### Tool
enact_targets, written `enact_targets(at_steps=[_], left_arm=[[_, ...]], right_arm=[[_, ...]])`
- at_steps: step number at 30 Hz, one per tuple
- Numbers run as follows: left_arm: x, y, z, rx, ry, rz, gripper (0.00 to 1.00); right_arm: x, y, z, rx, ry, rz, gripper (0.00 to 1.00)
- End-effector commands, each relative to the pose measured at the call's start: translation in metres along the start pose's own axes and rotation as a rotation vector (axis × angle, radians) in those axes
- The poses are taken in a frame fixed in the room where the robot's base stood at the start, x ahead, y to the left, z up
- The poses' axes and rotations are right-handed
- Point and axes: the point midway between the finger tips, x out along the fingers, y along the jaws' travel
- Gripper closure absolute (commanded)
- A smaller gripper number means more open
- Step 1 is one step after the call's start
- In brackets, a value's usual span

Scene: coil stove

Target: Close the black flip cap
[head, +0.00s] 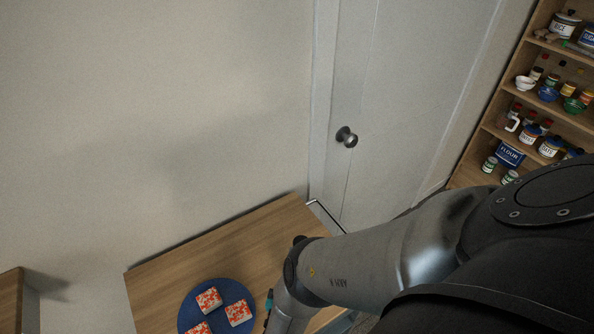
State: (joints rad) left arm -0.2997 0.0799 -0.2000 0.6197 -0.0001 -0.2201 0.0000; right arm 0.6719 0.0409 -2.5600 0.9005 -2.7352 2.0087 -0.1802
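I see no black flip cap in the head view. My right arm (380,262) comes in from the right and reaches down past the bottom edge, so its gripper is out of the picture. My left arm and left gripper do not show. My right arm covers part of the wooden table's right side, and whatever lies behind it is hidden.
A wooden table (230,243) against the wall holds a blue round plate (213,290) with red-and-white square pieces (239,312). A white door (400,110) with a dark knob (346,137) is behind. A shelf (500,135) with jars and bowls stands right.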

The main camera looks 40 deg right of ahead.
Motion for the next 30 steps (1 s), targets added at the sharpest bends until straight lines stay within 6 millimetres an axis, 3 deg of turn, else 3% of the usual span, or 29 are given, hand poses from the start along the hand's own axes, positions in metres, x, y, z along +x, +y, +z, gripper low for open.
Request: enact_targets(at_steps=[11,12,19,30], left_arm=[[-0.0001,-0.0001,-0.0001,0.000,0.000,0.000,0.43],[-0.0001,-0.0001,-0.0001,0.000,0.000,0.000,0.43],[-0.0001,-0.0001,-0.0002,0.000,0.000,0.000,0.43],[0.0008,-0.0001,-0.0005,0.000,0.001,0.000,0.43]], right_arm=[[0.0005,-0.0003,-0.0010,0.001,0.006,0.000,1.00],[0.0005,-0.0003,-0.0010,0.001,0.006,0.000,0.71],[0.0004,-0.0001,-0.0006,0.000,0.004,0.000,0.45],[0.0004,-0.0006,0.0003,0.000,0.002,0.003,0.43]])
